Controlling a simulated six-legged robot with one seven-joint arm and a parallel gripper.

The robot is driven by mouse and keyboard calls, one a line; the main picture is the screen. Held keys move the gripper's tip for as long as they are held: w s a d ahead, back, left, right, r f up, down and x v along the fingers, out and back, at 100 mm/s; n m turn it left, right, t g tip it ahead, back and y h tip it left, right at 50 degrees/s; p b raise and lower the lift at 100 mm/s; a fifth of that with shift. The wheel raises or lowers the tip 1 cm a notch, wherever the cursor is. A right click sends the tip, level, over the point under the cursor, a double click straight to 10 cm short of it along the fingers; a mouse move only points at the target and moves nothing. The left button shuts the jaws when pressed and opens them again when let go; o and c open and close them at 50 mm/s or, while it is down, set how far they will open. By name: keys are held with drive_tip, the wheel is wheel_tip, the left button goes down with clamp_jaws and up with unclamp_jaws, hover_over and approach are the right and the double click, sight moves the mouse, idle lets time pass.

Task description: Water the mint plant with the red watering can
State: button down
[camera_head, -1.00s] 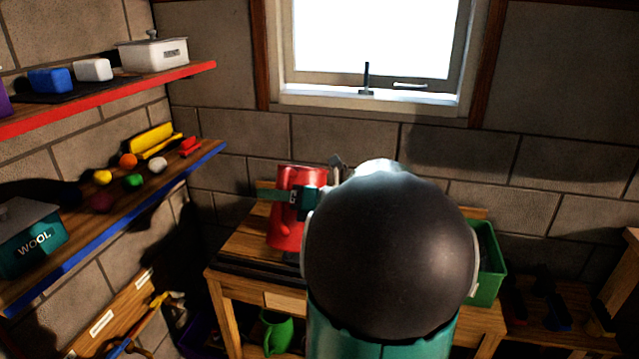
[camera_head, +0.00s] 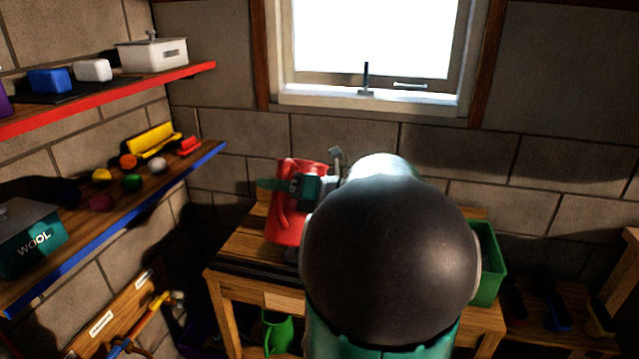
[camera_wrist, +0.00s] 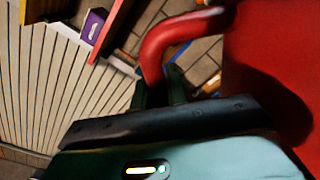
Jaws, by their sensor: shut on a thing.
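The red watering can (camera_head: 288,228) is over the wooden bench by the brick wall, left of my dark round arm joint. My gripper (camera_head: 297,190) is at the can's upper part, shut on its handle. In the wrist view the red curved handle (camera_wrist: 158,48) passes down between the fingers (camera_wrist: 162,88), and the can's red body (camera_wrist: 265,60) fills the right side. The can's far side and any gap beneath it are hidden. I see no mint plant; my arm hides much of the bench.
A wooden bench (camera_head: 240,290) carries a green bin (camera_head: 489,262) at its right end. A green can (camera_head: 277,333) is below. Red-edged and blue-edged shelves (camera_head: 190,158) with several small objects line the left wall. A window is behind.

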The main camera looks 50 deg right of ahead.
drive_tip(key=shift+r, duration=0.2)
drive_tip(key=shift+w+d+r+m, duration=0.1)
drive_tip(key=shift+d+r+m, duration=0.15)
drive_tip(key=shift+r, duration=0.35)
drive_tip(key=shift+w+d+r+m, duration=0.1)
drive_tip(key=shift+d+r+m, duration=0.15)
drive_tip(key=shift+r, duration=0.5)
idle(0.7)
drive_tip(key=shift+w+d+r+m, duration=0.15)
drive_tip(key=shift+d+r+m, duration=0.15)
drive_tip(key=shift+r, duration=0.25)
drive_tip(key=shift+w+d+r+m, duration=0.1)
drive_tip(key=shift+d+r+m, duration=0.15)
drive_tip(key=shift+r, duration=0.3)
drive_tip(key=shift+d, duration=0.1)
idle(1.1)
drive_tip(key=shift+w+d+r+m, duration=0.2)
drive_tip(key=shift+d+r+m, duration=0.15)
drive_tip(key=shift+r, duration=0.25)
drive_tip(key=shift+w+d+r+m, duration=0.2)
drive_tip(key=shift+d+r, duration=0.1)
drive_tip(key=shift+r, duration=0.3)
idle(0.6)
